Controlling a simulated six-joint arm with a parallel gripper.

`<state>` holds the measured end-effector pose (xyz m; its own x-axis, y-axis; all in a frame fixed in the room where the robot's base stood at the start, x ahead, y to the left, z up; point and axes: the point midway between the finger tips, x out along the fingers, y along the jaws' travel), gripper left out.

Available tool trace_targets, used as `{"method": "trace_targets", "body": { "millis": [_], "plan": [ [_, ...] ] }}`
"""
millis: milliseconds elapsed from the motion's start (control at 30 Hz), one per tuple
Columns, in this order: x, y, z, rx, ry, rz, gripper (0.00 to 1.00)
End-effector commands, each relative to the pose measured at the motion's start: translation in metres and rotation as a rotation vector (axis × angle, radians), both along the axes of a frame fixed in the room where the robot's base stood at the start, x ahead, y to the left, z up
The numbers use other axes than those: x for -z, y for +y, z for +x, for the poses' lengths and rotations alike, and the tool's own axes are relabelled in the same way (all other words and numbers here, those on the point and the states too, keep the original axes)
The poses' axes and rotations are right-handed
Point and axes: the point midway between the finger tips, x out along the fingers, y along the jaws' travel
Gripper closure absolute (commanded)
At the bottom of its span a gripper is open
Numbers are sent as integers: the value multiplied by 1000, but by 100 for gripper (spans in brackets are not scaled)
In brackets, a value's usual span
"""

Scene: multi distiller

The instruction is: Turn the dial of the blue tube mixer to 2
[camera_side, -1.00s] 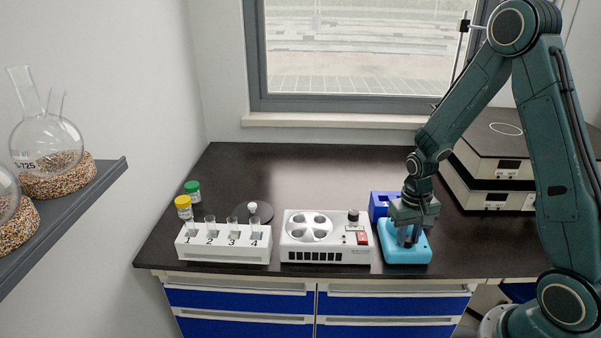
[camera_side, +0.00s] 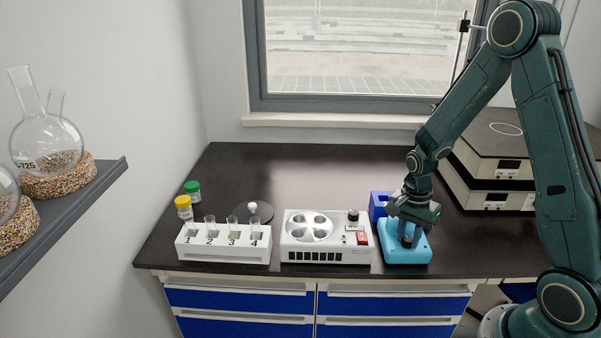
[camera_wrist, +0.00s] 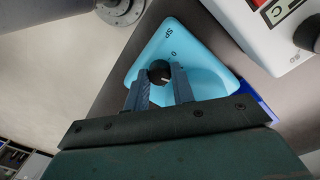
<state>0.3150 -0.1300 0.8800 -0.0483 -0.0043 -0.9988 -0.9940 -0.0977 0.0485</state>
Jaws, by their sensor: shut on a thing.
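The blue tube mixer (camera_side: 408,256) is a light-blue unit near the front right of the bench. Its black dial (camera_wrist: 159,71) shows in the wrist view, with a small pale line on it. A "0" mark is printed on the mixer body near the dial; I cannot make out a 2. My gripper (camera_side: 407,241) points down over the mixer, its two fingers on either side of the dial and shut on it. In the side view the fingers mostly hide the dial.
A white centrifuge-like unit (camera_side: 300,244) with a red switch stands just left of the mixer. A blue block (camera_side: 378,205) is close behind it. A white numbered tube rack (camera_side: 222,250) stands farther left. Stacked hotplates (camera_side: 490,185) are at right. The bench behind is mostly clear.

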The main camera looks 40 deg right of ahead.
Motion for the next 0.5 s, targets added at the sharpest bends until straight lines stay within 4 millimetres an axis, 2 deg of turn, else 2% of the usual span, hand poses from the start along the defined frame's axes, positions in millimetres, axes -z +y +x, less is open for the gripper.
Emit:
{"method": "trace_targets", "body": {
  "millis": [200,500],
  "plan": [
    [-1,-1,0,115,-1,-1,98],
    [-1,-1,0,166,-1,-2,98]
  ]
}}
